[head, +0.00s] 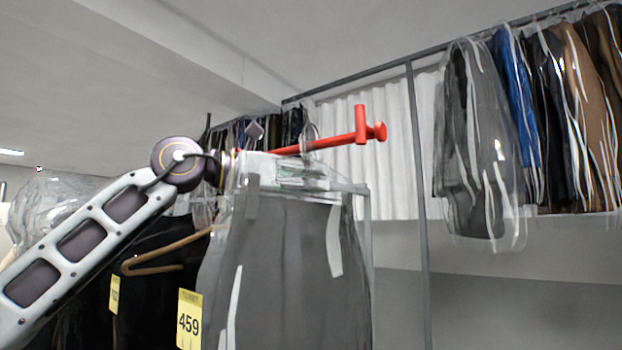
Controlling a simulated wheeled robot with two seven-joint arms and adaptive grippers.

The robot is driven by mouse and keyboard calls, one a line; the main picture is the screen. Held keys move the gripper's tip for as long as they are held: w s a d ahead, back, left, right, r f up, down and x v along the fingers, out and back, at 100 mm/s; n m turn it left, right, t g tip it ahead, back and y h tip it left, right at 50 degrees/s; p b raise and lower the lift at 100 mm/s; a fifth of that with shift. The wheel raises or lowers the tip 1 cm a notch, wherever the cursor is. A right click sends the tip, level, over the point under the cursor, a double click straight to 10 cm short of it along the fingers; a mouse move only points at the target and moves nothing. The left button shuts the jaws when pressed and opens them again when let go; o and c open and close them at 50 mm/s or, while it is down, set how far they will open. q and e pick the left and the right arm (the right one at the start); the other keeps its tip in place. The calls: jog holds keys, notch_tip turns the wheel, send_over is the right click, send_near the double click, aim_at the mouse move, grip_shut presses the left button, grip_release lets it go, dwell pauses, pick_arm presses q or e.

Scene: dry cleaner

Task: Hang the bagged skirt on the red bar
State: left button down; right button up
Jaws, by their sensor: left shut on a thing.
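The bagged skirt (287,260) is grey in clear plastic and hangs upright in the middle of the head view. A yellow tag marked 459 (189,318) is at its lower left. The red bar (335,142) runs behind and above the skirt's top, with an upright stub and a round end at the right. My left gripper (245,165) comes in from the left and is shut at the top of the skirt, by its hanger. The fingers are largely hidden by plastic. A hook-like loop shows close to the bar; I cannot tell whether it touches. My right gripper is not in view.
Bagged dark clothes with a wooden hanger (165,255) hang at the left, close behind my arm. Several bagged garments (560,110) hang from a high rail at the right. A grey upright post (418,200) stands right of the bar.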

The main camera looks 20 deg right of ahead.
pick_arm(q)
jog(key=shift+f+b, duration=1)
jog(key=shift+f, duration=0.5)
dwell(0.8)
jog(key=c, duration=1.2)
grip_release()
jog(key=shift+o, duration=0.2)
jog(key=shift+s+a, duration=0.1)
jog(key=shift+a, duration=0.65)
jog(key=s+a, duration=0.2)
jog(key=a, duration=0.8)
jog(key=shift+a, duration=0.15)
